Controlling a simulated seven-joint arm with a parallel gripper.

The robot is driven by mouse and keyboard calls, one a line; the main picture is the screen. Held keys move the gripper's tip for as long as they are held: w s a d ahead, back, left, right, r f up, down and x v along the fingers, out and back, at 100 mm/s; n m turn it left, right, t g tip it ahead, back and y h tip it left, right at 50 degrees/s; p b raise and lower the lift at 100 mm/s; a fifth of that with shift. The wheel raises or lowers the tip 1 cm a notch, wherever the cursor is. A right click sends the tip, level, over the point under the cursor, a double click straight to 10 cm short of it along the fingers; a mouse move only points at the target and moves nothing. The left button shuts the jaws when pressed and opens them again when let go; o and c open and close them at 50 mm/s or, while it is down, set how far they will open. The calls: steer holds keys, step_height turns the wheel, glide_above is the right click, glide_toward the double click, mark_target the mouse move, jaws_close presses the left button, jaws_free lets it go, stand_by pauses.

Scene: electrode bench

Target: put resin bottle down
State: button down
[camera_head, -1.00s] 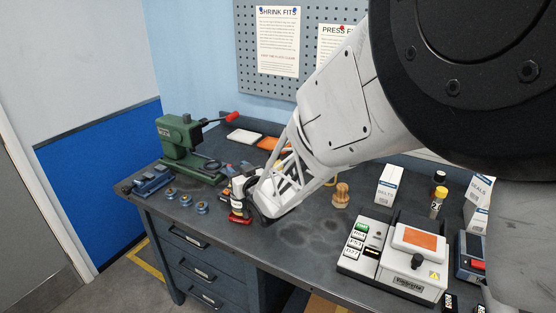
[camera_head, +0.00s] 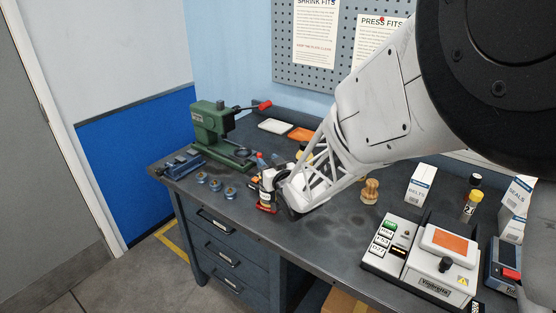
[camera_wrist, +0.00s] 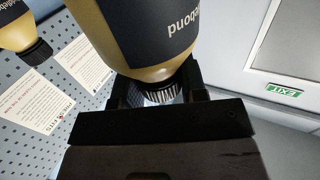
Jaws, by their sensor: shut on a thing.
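The resin bottle (camera_wrist: 150,35) is amber-yellow with a dark label and fills the upper middle of the wrist view. Its ribbed cap sits between the jaws of my gripper (camera_wrist: 160,92), which is shut on it. The label text and the wall posters read upside down in this view, so the bottle hangs cap-up and roughly upright. In the head view my gripper (camera_head: 281,188) is low over the bench, left of its middle, largely hidden behind my wrist. Whether the bottle's base touches the bench cannot be seen.
A similar bottle (camera_wrist: 18,28) shows in the wrist view. On the bench (camera_head: 318,232) stand a green press (camera_head: 210,128), several blue-grey rings (camera_head: 215,185), a brass piece (camera_head: 369,191), a white box (camera_head: 420,186) and a white device (camera_head: 436,258). Bare bench lies in front of the brass piece.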

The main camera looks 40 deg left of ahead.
steer(key=c, duration=0.7)
jaws_free()
steer(key=shift+o, duration=0.2)
steer(key=shift+r, duration=0.15)
steer(key=shift+r, duration=0.6)
steer(key=v, duration=1.2)
steer(key=shift+f, duration=0.15)
